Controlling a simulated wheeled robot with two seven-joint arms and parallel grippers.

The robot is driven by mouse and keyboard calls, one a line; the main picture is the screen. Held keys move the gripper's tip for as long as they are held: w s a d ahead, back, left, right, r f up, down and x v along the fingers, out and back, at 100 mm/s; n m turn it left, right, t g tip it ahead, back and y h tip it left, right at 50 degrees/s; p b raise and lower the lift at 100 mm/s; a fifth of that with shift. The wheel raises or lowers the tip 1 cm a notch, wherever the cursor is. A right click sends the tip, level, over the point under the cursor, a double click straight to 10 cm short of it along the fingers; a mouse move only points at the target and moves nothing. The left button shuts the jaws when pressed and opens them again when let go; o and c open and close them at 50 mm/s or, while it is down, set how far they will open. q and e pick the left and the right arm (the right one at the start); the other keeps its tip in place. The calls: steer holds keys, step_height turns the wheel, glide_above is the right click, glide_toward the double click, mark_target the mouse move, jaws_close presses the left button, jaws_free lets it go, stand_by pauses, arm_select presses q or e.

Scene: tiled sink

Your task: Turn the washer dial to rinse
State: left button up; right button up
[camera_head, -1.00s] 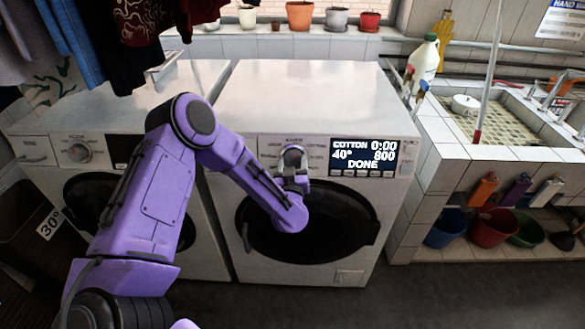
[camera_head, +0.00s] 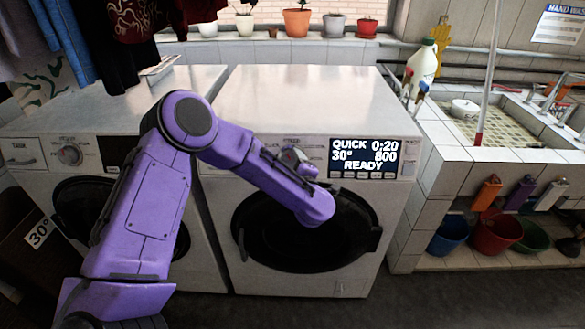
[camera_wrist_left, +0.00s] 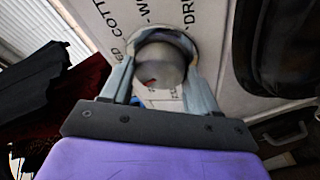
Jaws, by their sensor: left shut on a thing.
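The right-hand washer (camera_head: 250,88) is white with a round dark door. Its display (camera_head: 363,157) reads QUICK 0:20, 30°, 800, READY. My left gripper (camera_head: 296,160) is at the dial on its front panel, left of the display. In the left wrist view the grey round dial (camera_wrist_left: 160,62) sits between the two fingers, which are shut on its sides. A small red mark shows on the dial. Printed labels ring it, partly hidden; COTT-, W- and DR- can be read in part. My right gripper is not in view.
A second washer (camera_head: 60,125) stands at left, partly behind my arm. Clothes (camera_head: 130,40) hang at upper left. A tiled sink (camera_head: 500,118) is at right, with a white bottle (camera_head: 424,62) beside it and buckets (camera_head: 492,235) below. Pots line the sill.

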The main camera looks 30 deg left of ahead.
arm_select(q)
steer(key=n+g+b, duration=0.1)
steer(key=n, duration=0.2)
steer(key=n+g+b, duration=0.1)
steer(key=n, duration=0.3)
steer(key=shift+w+r+h, duration=0.1)
steer(key=shift+h, duration=0.2)
steer(key=n+b, duration=0.1)
steer(key=n, duration=0.1)
steer(key=n+g+h+b, duration=0.1)
steer(key=n, duration=0.1)
steer(key=shift+r+n, duration=0.2)
steer(key=shift+n, duration=0.1)
steer(key=shift+h+b, duration=0.3)
steer(key=shift+h, duration=0.1)
steer(key=o, duration=1.1)
steer(key=shift+c, duration=0.2)
steer(key=b+v, duration=0.1)
steer(key=v, duration=0.9)
steer(key=shift+d+r, duration=0.15)
steer(key=shift+d, duration=0.1)
